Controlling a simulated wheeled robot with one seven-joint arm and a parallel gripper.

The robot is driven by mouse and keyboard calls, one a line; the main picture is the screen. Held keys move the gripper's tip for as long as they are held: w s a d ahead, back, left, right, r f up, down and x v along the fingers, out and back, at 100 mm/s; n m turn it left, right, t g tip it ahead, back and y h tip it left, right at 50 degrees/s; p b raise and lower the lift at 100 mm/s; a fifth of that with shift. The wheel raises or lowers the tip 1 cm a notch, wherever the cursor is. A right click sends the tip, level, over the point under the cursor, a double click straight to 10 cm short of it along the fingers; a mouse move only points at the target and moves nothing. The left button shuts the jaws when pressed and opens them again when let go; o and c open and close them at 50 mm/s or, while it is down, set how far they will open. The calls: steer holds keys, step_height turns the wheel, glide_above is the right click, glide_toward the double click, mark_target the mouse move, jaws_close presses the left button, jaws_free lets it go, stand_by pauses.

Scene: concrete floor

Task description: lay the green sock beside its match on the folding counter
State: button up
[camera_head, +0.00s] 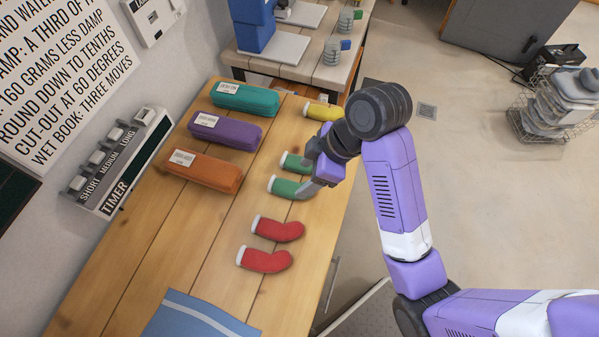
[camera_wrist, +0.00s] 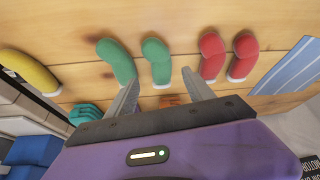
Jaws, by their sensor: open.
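Two green socks with white cuffs lie side by side on the wooden folding counter (camera_head: 225,240). The upper green sock (camera_head: 296,162) is partly hidden by my gripper (camera_head: 307,178); the lower green sock (camera_head: 287,188) lies near the fingertips. In the wrist view my gripper (camera_wrist: 160,76) is open and empty, its fingers apart. There the green sock nearer the reds (camera_wrist: 157,62) shows between the fingertips, and the other green sock (camera_wrist: 116,61) is just outside the left finger. I cannot tell how high the fingertips are above the counter.
Two red socks (camera_head: 270,244) lie below the green ones, and a yellow sock (camera_head: 322,112) lies above. Teal (camera_head: 245,99), purple (camera_head: 226,132) and orange (camera_head: 203,170) pouches line the wall side. A blue cloth (camera_head: 197,318) lies at the near end. A timer (camera_head: 122,160) is at the wall.

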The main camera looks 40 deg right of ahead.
steer(key=shift+p+v, duration=2.4)
steer(key=shift+v, duration=0.3)
steer(key=shift+f, duration=0.1)
steer(key=a+f+m+t, duration=0.1)
steer(key=a, duration=0.1)
steer(key=s+a+f+m+t, duration=0.1)
steer(key=f, duration=0.1)
steer(key=s+a+f+m+t, duration=0.1)
steer(key=a+m, duration=0.1)
steer(key=shift+a+f+h, duration=0.25)
steer(key=shift+a+h, duration=0.05)
steer(key=shift+a, duration=0.05)
steer(key=s+m, duration=0.1)
steer(key=s+m+t+h, duration=0.1)
steer(key=s, duration=0.1)
steer(key=s+t, duration=0.1)
steer(key=shift+s+a+f+m, duration=0.25)
steer(key=shift+a+m, duration=0.1)
steer(key=shift+m, duration=0.05)
steer(key=s+d+r+m+t+h, duration=0.1)
steer(key=s+r+t, duration=0.5)
steer(key=s+r, duration=0.8)
steer(key=shift+d+m+t+h, duration=0.35)
steer(key=shift+d+m, duration=0.25)
steer(key=shift+d, duration=0.35)
steer(key=shift+s, duration=0.1)
